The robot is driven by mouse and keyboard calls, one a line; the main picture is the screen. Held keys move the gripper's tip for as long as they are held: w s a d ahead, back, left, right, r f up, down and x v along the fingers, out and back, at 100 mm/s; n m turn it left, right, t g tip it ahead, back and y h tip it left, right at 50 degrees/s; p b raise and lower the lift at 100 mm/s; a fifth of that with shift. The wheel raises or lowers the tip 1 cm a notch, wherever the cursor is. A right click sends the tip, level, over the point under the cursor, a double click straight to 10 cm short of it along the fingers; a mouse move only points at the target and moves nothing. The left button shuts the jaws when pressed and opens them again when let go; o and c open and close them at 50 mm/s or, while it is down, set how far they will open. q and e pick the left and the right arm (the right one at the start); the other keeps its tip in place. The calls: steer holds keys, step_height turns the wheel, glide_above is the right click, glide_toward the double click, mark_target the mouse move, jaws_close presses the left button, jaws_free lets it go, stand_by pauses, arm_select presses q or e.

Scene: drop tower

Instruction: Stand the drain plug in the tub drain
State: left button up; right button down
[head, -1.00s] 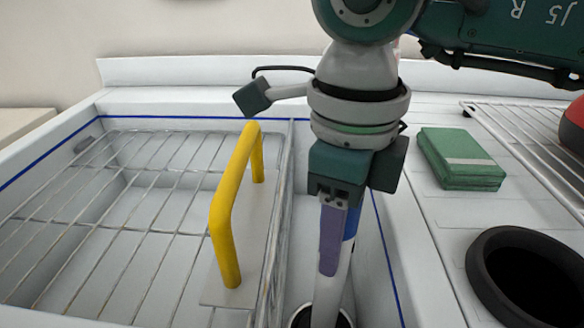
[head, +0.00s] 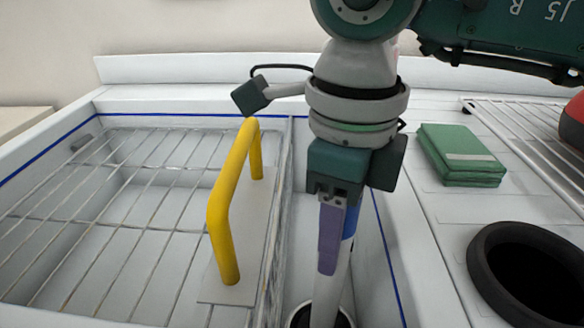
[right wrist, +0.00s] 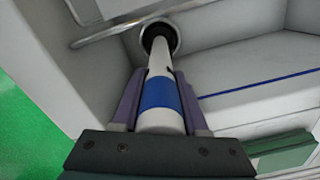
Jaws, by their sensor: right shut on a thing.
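The drain plug is a white tube with a blue band (right wrist: 158,94) and a dark far end. It also shows in the head view (head: 330,292). My right gripper (head: 337,258) points down over the tub, with its lavender fingers shut around the plug on both sides. The plug stands near upright, tilted slightly in the head view. Its dark end lies within the outline of the round, metal-rimmed drain (right wrist: 176,42). I cannot tell how deep it sits. In the head view the drain is partly cut off at the bottom edge. My left gripper is not in view.
A wire rack with a yellow handle (head: 219,236) covers the tub's left part, close beside my right gripper. At right are a green folded cloth (head: 461,155), a black round opening (head: 478,270) and another wire rack (head: 520,130). The tub wall stands right of the plug.

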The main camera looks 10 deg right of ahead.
steer(key=shift+f, duration=0.35)
steer(key=c, duration=0.7)
jaws_free()
step_height(320, 180, up, 11)
steer(key=p, duration=0.8)
